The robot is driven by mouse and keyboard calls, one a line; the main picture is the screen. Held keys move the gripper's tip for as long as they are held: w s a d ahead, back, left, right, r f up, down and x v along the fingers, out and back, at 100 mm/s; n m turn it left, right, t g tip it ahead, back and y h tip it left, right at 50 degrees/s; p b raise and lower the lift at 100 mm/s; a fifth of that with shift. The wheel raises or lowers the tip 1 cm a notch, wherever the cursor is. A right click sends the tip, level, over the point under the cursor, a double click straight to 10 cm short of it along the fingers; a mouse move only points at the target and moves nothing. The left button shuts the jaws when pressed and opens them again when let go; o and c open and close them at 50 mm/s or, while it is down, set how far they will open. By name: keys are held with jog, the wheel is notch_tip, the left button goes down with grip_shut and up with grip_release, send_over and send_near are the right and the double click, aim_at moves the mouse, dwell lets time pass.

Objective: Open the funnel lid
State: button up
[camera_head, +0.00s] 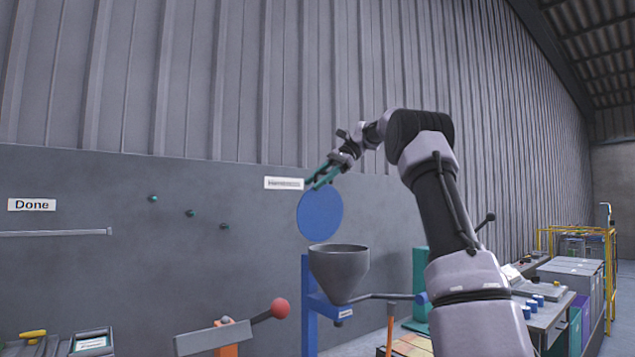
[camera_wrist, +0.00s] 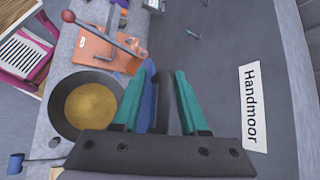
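The grey funnel (camera_head: 338,270) stands on a blue stand. In the wrist view the funnel (camera_wrist: 62,90) is uncovered, with golden powder (camera_wrist: 92,106) inside. Its round blue lid (camera_head: 320,214) stands upright above the funnel's back rim. In the wrist view the lid shows edge-on as a thin blue strip (camera_wrist: 151,98), beside a dark bar (camera_wrist: 160,103) that looks like its handle. My gripper (camera_head: 318,178) is at the lid's top edge. Its teal fingers (camera_wrist: 166,78) are apart, with the dark bar between them and a clear gap to the right finger.
A lever with a red ball (camera_head: 280,308) stands left of the funnel, above an orange base (camera_wrist: 98,48). A sign (camera_head: 284,183) hangs on the grey wall behind the lid. Benches with boxes (camera_head: 572,275) stand at right.

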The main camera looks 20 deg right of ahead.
jog(key=v, duration=0.7)
jog(key=shift+d+r, duration=0.15)
jog(key=shift+d, duration=0.05)
dwell(0.3)
jog(key=shift+r, duration=0.1)
